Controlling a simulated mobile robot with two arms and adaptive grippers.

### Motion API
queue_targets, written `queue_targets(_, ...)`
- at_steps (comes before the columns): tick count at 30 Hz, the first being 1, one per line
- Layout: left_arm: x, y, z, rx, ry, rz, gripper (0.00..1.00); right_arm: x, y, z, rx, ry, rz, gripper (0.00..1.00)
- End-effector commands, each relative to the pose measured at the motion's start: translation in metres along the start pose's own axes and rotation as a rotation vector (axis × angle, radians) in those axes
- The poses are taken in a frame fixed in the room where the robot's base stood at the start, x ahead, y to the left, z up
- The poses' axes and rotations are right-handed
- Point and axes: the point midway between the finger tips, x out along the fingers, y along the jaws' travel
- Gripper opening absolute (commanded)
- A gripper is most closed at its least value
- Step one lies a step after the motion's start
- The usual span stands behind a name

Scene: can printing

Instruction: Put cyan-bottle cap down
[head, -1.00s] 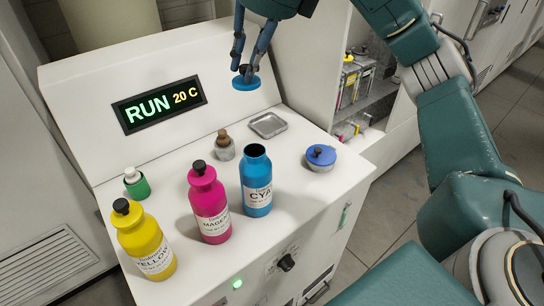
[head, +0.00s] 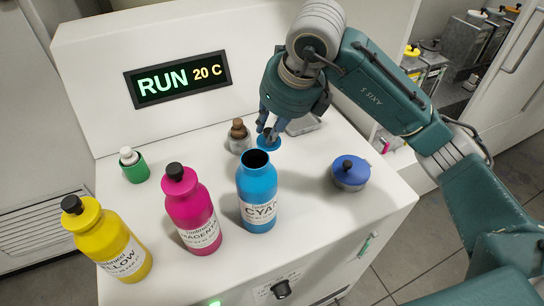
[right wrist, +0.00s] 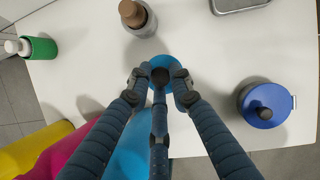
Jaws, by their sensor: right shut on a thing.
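The cyan bottle (head: 258,196) stands upright with its mouth open, labelled CYAN. My right gripper (head: 270,134) is just behind the bottle, above the white worktop. It is shut on the cyan-bottle cap (head: 268,142), a blue disc with a dark knob. In the right wrist view the cap (right wrist: 155,62) sits between the fingertips of my right gripper (right wrist: 160,78), and I cannot tell whether it touches the worktop. The cyan bottle (right wrist: 130,155) shows there below it, partly hidden by the fingers. My left gripper is not in view.
Magenta (head: 195,215) and yellow (head: 108,245) capped bottles stand left of the cyan one. A green pot (head: 133,167), a brown-stoppered jar (head: 238,140) and a blue-lidded pot (head: 349,175) are nearby. A metal tray (head: 303,125) lies behind the gripper.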

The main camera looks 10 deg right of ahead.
Motion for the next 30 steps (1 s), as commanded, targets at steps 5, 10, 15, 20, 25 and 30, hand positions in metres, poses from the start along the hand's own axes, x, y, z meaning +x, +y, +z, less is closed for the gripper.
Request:
queue_targets(5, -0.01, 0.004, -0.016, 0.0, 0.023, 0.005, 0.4, 0.039, 0.0, -0.018, 0.001, 0.005, 0.001, 0.09)
queue_targets(10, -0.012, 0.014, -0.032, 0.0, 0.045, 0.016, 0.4, 0.057, 0.0, -0.024, 0.001, 0.0, 0.0, 0.09)
queue_targets(15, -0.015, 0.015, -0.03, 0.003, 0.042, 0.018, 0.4, 0.069, 0.001, -0.03, 0.001, 0.003, 0.001, 0.09)
queue_targets(20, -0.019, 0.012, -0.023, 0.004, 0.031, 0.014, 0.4, 0.089, 0.001, -0.038, 0.0, 0.003, 0.0, 0.09)
queue_targets(25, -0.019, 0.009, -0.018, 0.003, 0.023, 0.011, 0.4, 0.094, 0.001, -0.039, -0.001, -0.002, 0.0, 0.09)
queue_targets(30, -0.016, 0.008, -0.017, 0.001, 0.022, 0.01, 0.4, 0.096, 0.001, -0.04, 0.0, -0.001, 0.0, 0.09)
